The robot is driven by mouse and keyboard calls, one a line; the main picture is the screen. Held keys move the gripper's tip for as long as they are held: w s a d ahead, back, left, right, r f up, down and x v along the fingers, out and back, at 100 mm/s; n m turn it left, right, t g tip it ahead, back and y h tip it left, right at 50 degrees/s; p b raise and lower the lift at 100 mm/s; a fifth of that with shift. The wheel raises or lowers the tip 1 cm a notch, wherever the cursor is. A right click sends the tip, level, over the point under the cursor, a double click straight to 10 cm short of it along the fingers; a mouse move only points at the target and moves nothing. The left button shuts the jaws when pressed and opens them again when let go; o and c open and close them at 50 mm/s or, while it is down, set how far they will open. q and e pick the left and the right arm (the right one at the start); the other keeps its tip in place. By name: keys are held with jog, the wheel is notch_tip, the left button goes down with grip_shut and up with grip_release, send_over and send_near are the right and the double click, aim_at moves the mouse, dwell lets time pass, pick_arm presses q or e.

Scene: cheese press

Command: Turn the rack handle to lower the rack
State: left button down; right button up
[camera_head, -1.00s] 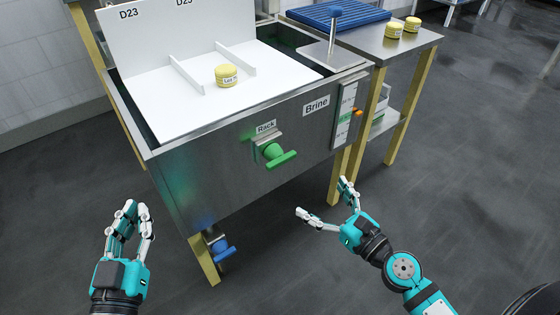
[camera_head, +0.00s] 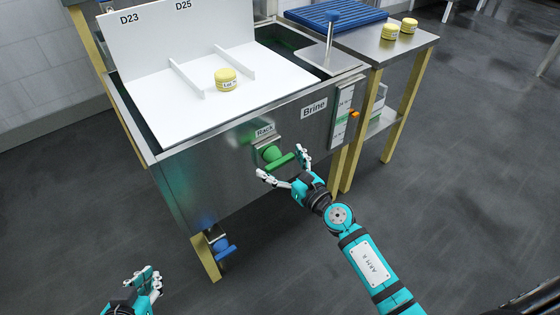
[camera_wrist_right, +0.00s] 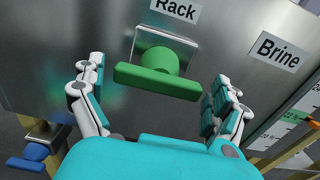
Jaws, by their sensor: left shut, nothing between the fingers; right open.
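The green rack handle (camera_head: 280,160) is mounted on the steel front of the brine tank, under the "Rack" label (camera_head: 265,131). Its bar tilts slightly in the head view. In the right wrist view the handle (camera_wrist_right: 158,82) lies between the two spread fingers. My right gripper (camera_head: 283,167) is open around the handle's ends, and I cannot tell any contact. The white rack (camera_head: 180,105) sits at the top of the tank with a yellow cheese (camera_head: 226,79) on it. My left gripper (camera_head: 148,276) is shut and empty at the lower left, away from the tank.
A blue valve (camera_head: 222,247) sits low by the tank's front leg. A side table (camera_head: 420,40) to the right holds a blue grid mat (camera_head: 335,14) and two yellow cheeses (camera_head: 400,28). A level gauge (camera_head: 343,115) is at the tank's right corner. The floor in front is clear.

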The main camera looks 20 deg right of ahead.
jog(key=shift+w+a, duration=0.15)
jog(key=shift+w, duration=0.15)
